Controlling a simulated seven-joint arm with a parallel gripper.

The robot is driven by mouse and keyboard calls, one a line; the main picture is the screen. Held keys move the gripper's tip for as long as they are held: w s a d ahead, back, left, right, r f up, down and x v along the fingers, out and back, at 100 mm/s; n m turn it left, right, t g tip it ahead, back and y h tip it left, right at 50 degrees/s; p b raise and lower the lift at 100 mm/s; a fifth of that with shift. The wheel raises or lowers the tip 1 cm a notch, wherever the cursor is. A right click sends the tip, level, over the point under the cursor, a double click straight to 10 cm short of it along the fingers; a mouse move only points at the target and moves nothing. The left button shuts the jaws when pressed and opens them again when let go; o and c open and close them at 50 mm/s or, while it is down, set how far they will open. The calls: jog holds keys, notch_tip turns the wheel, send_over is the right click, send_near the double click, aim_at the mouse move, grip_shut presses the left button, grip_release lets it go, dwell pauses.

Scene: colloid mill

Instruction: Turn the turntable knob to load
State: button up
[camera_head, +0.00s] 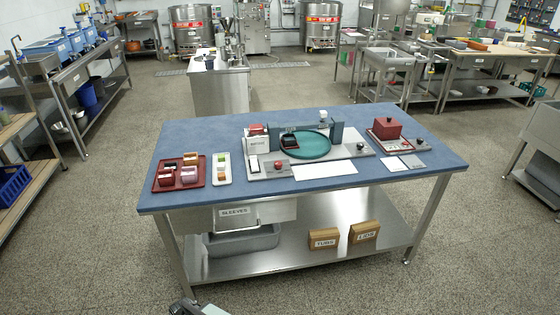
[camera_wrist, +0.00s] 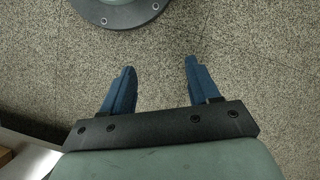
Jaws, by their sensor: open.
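A round teal turntable (camera_head: 306,146) sits in a grey machine (camera_head: 310,161) on the blue-topped table. A red knob (camera_head: 278,163) is on the machine's front left, and a dark and pale knob (camera_head: 360,146) is on its right end. I cannot tell which one is the turntable knob, and their markings are too small to read. My gripper (camera_wrist: 160,63) shows in the wrist view with its two blue fingers apart and nothing between them. It points at the speckled floor, away from the machine. In the head view its fingers cannot be made out.
A red tray (camera_head: 156,186) with small blocks and a white tray (camera_head: 215,173) stand left of the machine. A grey unit with a red box (camera_head: 387,128) stands at the right. A white sheet (camera_head: 325,170) lies in front. Floor before the table is clear.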

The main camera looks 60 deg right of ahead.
jog(key=w+d+r+m+t+y, duration=0.1)
jog(key=w+d+r+m+t, duration=0.2)
jog(key=w+d+r, duration=0.45)
jog(key=w+d+r+m+t+y, duration=0.1)
jog(key=w+d+r+m+t, duration=0.2)
jog(key=w+r, duration=0.8)
jog(key=w+d+r+m+t, duration=0.1)
jog(key=w+d+r+m, duration=0.1)
jog(key=d+r, duration=0.5)
jog(key=w+d+r+m+t, duration=0.1)
jog(key=w+d+r+m, duration=0.1)
jog(key=w+d+r, duration=0.2)
jog(key=w+d+r+m+t, duration=0.1)
jog(key=w+d+r, duration=0.3)
jog(key=d+r, duration=0.6)
jog(key=shift+d+r+m+t+h, duration=0.35)
jog(key=shift+m+t+h, duration=0.05)
jog(key=s+d+r+m, duration=0.2)
jog(key=s+d+m, duration=0.1)
jog(key=d, duration=0.4)
jog(key=s+d+r+m, duration=0.2)
jog(key=s+d+m, duration=0.1)
jog(key=d, duration=0.5)
jog(key=m+g+h, duration=0.1)
jog(key=m+g, duration=0.1)
jog(key=m, duration=0.6)
send_near(278, 163)
jog(key=x, duration=0.8)
jog(key=shift+d+f, duration=0.1)
jog(key=shift+f, duration=0.1)
